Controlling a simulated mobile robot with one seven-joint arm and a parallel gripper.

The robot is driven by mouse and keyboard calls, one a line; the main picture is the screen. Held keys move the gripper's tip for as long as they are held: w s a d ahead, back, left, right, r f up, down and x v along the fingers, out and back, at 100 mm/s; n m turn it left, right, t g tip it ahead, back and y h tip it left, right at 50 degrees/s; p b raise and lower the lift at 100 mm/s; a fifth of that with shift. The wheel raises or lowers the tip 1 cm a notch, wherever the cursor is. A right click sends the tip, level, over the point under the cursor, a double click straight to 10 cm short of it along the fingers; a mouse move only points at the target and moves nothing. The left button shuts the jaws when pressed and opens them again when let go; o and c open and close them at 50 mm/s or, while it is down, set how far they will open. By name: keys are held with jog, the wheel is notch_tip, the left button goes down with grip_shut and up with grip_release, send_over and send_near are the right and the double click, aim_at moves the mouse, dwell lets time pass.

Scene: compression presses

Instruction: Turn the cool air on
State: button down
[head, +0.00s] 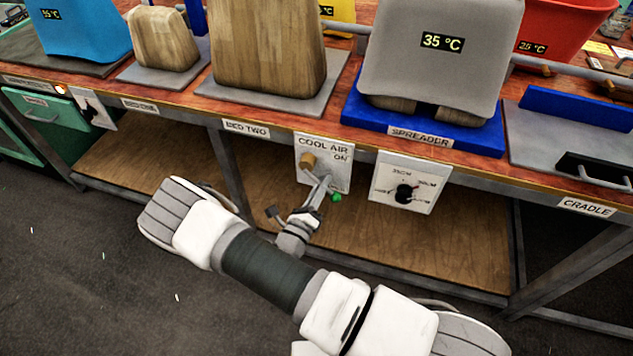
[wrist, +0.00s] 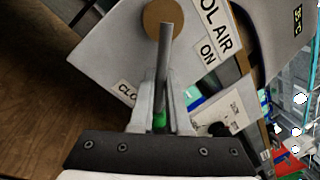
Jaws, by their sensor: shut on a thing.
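The white COOL AIR panel (head: 338,178) hangs on the table's front edge, with ON printed at its upper right. Its round brown hub (head: 307,161) bears a grey lever that slants down and right, away from ON, in the head view. The lever (wrist: 164,58) has a green end (head: 337,197). My gripper (head: 321,184) is shut on the lever, with its fingers on either side of the rod in the wrist view (wrist: 163,85). The wrist view also shows a partly hidden label (wrist: 126,92) starting CLO. The fingers hide part of the lever.
A SPREADER dial panel (head: 404,182) hangs just right of the lever. A table leg (head: 228,175) stands to the left, and a wooden shelf (head: 440,240) lies below. Grey and wooden blocks stand on the tabletop above. The dark floor in front is mostly free.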

jog(key=r+n+p, duration=0.1)
jog(key=n, duration=0.1)
jog(key=d+n, duration=0.1)
jog(key=r+n+t+y+p, duration=0.1)
jog(key=n, duration=0.1)
jog(key=shift+s+d+r+n+p, duration=0.2)
jog(key=shift+s+r+n+p, duration=0.05)
jog(key=shift+r+n+p, duration=0.05)
jog(key=shift+d+r+n+t+y+p, duration=0.15)
jog(key=shift+r+n+y+p, duration=0.3)
jog(key=shift+n, duration=0.75)
jog(key=shift+r+n+t+y+p, duration=0.15)
jog(key=shift+r+n+p, duration=0.45)
jog(key=shift+n, duration=0.6)
jog(key=c, duration=0.9)
grip_release()
jog(key=shift+s+f, duration=0.15)
